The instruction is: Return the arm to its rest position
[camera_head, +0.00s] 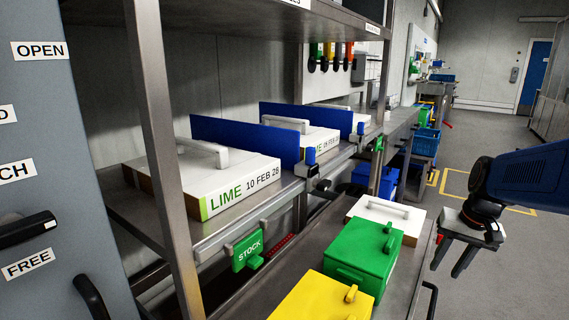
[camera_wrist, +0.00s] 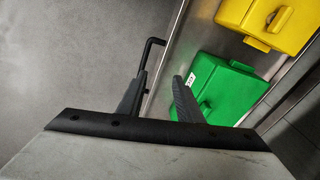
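My gripper (camera_head: 453,256) hangs at the right of the head view, beyond the edge of the steel cart and over the floor side. Its two dark fingers point down and stand apart, with nothing between them. In the wrist view the fingers of my gripper (camera_wrist: 158,95) are also apart and empty, over the cart's edge and black handle. The blue arm link above the gripper is mine. The green box (camera_wrist: 225,88) lies to the right of the fingers in the wrist view, and one fingertip overlaps it in the picture; I cannot tell any contact.
The cart (camera_head: 405,285) carries a yellow box (camera_head: 312,300), the green box (camera_head: 362,255) and a white box (camera_head: 388,215). A shelf holds a white LIME box (camera_head: 215,180) and blue dividers (camera_head: 245,138). A grey cabinet (camera_head: 45,130) stands left. The floor (camera_head: 500,285) at right is clear.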

